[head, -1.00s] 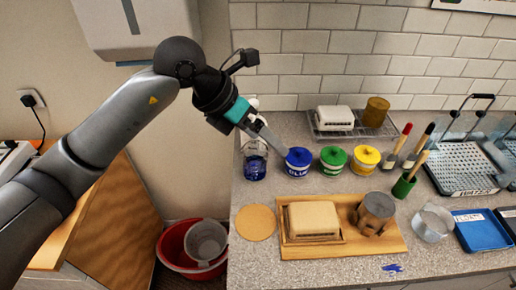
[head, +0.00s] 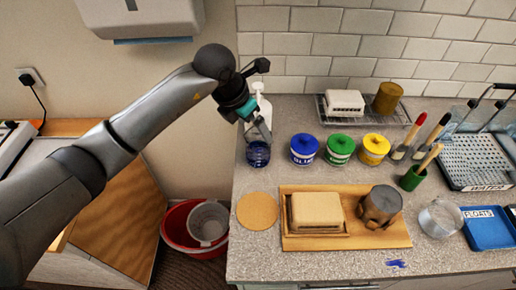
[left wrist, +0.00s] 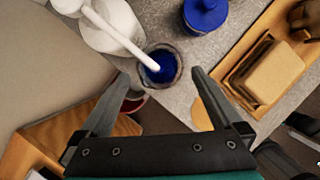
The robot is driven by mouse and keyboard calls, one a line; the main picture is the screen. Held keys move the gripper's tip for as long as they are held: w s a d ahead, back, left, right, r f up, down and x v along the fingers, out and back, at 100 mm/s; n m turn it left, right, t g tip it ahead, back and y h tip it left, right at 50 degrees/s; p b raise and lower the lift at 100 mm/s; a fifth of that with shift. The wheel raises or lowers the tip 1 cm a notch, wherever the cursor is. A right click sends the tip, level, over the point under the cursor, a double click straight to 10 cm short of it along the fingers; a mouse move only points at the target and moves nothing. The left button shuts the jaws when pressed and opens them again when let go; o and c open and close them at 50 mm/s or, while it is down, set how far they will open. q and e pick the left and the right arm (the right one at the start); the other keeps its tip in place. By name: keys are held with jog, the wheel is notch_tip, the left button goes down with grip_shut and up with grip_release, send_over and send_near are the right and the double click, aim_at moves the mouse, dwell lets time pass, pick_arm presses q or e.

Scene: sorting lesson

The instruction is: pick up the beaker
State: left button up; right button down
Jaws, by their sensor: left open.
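A clear glass beaker with blue liquid (head: 258,155) stands on the worktop near its left edge, left of the blue-lidded pot. My left gripper (head: 260,132) is just above and behind it in the head view, partly covering its upper part. In the left wrist view the beaker (left wrist: 163,70) lies between and just beyond the two open fingertips (left wrist: 160,80), with nothing held. The white nozzle of a pump bottle (left wrist: 108,25) crosses over the beaker's mouth in that view. Whether a finger touches the beaker I cannot tell. My right gripper is not in view.
The blue pot (head: 304,149) stands close to the right, beside green (head: 339,150) and yellow (head: 374,149) pots. A round cork mat (head: 257,211) and a wooden board (head: 400,232) lie in front. Another clear glass vessel (head: 440,219) stands far right. A red bucket (head: 175,232) is on the floor.

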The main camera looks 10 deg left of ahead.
aim_at(257, 136)
pick_arm(q)
jog(key=x, duration=0.5)
jog(key=shift+s+a+f, duration=0.15)
grip_shut()
dwell(0.6)
